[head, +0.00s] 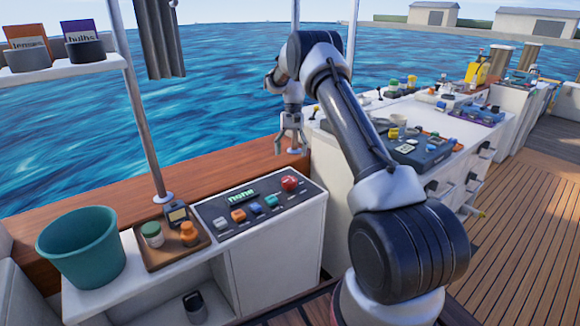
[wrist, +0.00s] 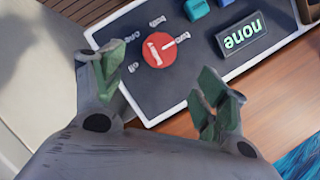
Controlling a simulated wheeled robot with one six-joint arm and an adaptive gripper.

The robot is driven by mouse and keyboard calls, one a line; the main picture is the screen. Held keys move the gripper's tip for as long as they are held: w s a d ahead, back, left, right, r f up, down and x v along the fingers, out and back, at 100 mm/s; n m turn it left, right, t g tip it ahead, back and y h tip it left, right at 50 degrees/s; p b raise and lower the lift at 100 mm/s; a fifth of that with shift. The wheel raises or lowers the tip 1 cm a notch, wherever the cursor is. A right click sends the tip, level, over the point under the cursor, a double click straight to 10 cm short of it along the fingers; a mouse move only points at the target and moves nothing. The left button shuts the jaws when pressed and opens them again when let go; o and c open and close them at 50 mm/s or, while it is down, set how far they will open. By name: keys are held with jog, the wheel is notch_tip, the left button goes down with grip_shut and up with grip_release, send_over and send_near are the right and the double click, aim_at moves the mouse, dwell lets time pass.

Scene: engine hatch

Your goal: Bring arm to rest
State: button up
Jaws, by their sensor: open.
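My gripper (head: 290,138) hangs pointing down in the head view, over the wooden ledge and just beyond the far right part of the control panel. Its fingers are apart with nothing between them. In the wrist view my gripper (wrist: 165,90) shows open, with its two green-grey fingertips spread above the panel. The control panel (head: 262,210) is dark and carries a red round knob (head: 290,183), several coloured buttons and a small display (head: 242,195) reading "none". In the wrist view the red knob (wrist: 158,50) lies below and between the fingers, apart from them.
A teal bucket (head: 80,248) and a wooden tray (head: 157,258) with small jars stand left of the panel. A white counter (head: 440,160) with several items lies to the right. A metal post (head: 140,110) rises at left. The wooden deck (head: 530,220) at right is clear.

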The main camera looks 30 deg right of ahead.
jog(key=shift+v, duration=1.05)
jog(key=s+f+n, duration=0.2)
jog(key=s+f, duration=0.1)
jog(key=f, duration=0.1)
jog(key=s+a+r+n+t+h, duration=0.1)
jog(key=s+a+r+t, duration=0.1)
jog(key=s+r, duration=0.6)
jog(key=s+a+r+n+t, duration=0.2)
jog(key=s+r, duration=0.7)
jog(key=s, duration=1)
jog(key=s+a+r+n+t+h, duration=0.1)
jog(key=s+r+t, duration=0.3)
jog(key=s+r, duration=0.4)
jog(key=s+a, duration=0.1)
jog(key=s, duration=0.4)
jog(key=shift+s+r+n+h, duration=0.2)
jog(key=shift+r+n+h, duration=0.1)
jog(key=shift+r+n, duration=0.1)
